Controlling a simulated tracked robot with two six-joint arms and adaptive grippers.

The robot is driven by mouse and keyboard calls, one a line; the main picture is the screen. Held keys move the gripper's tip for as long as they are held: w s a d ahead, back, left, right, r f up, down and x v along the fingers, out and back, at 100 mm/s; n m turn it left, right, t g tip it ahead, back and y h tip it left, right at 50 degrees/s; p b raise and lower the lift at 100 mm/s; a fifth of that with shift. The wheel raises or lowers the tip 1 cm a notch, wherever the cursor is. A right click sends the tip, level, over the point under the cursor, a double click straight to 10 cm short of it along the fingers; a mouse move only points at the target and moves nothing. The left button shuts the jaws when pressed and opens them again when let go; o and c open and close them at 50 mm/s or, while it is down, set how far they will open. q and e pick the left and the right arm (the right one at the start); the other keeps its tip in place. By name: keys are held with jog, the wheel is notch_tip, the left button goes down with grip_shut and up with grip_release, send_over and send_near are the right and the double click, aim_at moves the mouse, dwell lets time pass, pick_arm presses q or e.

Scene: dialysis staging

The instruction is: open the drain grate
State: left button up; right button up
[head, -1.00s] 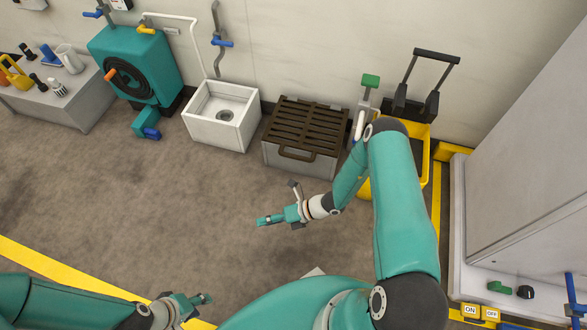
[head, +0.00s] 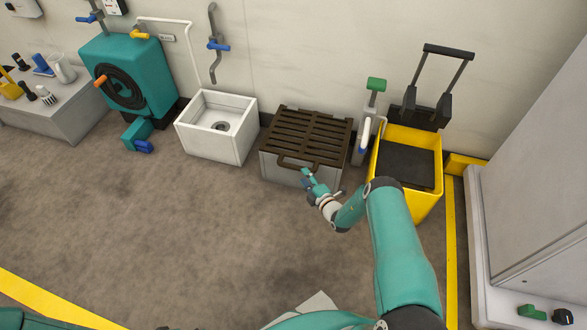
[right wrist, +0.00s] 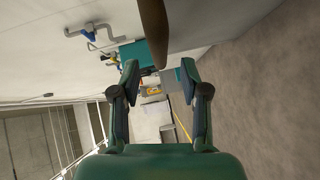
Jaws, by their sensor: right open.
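The drain grate (head: 315,130) is a dark brown slatted cover lying flat and closed on a grey box (head: 283,171) against the wall. Its brown loop handle (head: 292,166) sticks out at the front edge. My right gripper (head: 306,174) is at the handle's right part, in front of the box. In the right wrist view the jaws (right wrist: 159,68) are open, and a brown bar (right wrist: 153,28), apparently the handle, comes down between them from the top. Contact cannot be told. My left gripper is out of view.
A white basin (head: 215,143) stands left of the grate box. A grey pedestal with a green-topped lever (head: 376,85) and a yellow bin (head: 407,137) stand close on the right. A teal hose unit (head: 125,75) is further left. The floor in front is clear.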

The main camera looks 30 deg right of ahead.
aim_at(296, 167)
jog(key=w+b, duration=0.1)
jog(key=w, duration=0.1)
jog(key=w+f+b, duration=0.1)
jog(key=w, duration=0.2)
jog(key=w+b, duration=0.1)
jog(key=w, duration=0.1)
jog(key=shift+w+d+f, duration=0.15)
jog(key=shift+w+d, duration=0.1)
jog(key=shift+w+b, duration=0.35)
jog(key=shift+w, duration=0.15)
grip_shut()
